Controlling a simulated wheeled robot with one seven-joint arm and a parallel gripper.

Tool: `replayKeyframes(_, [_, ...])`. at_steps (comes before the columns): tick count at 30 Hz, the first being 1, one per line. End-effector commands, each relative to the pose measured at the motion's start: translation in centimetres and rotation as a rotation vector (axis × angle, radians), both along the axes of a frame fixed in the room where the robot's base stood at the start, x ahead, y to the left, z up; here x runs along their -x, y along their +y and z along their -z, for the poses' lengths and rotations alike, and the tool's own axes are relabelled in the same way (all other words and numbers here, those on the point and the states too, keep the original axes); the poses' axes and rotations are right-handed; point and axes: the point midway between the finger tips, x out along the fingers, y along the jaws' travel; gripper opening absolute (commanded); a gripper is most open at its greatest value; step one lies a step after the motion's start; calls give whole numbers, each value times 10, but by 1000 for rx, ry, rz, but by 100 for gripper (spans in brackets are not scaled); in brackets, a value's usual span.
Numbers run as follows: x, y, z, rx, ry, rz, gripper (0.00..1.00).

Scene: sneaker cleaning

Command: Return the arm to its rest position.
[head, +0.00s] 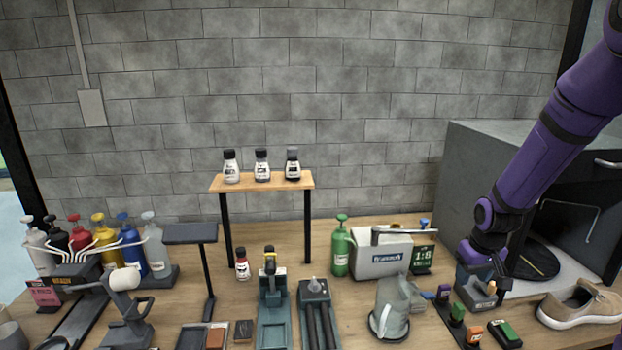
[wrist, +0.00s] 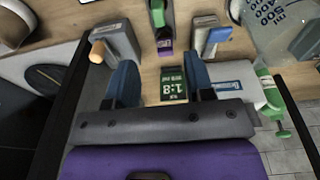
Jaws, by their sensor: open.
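My purple arm (head: 545,140) reaches down from the upper right in the head view. My gripper (head: 484,270) is low over the right part of the bench, in front of the grey cabinet. In the wrist view its two blue fingers stand apart, and my gripper (wrist: 160,82) holds nothing between them. A green 1:8 sign (wrist: 173,84) shows beyond the gap between the fingers. A grey block with an orange knob (wrist: 113,42) and one with a blue knob (wrist: 211,40) lie ahead on either side. Whether a finger touches anything is unclear.
The grey cabinet (head: 470,150) stands close behind my arm. A beige sneaker (head: 580,305) lies at the right, with several brushes (head: 457,313) left of it. A clear jar (head: 390,305), white box (head: 380,258) and green bottle (head: 340,247) stand left. Space above the bench's middle is free.

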Motion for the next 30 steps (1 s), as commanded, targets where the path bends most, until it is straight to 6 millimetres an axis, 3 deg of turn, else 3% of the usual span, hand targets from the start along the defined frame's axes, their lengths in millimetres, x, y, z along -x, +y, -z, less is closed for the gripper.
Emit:
replayKeyframes(8, [21, 25, -86, 60, -55, 5, 48])
replayKeyframes(15, [53, 51, -152, 87, -109, 17, 48])
replayKeyframes(24, [109, 82, -218, 86, -186, 32, 48])
replayKeyframes(30, [152, 100, -250, 65, -236, 37, 48])
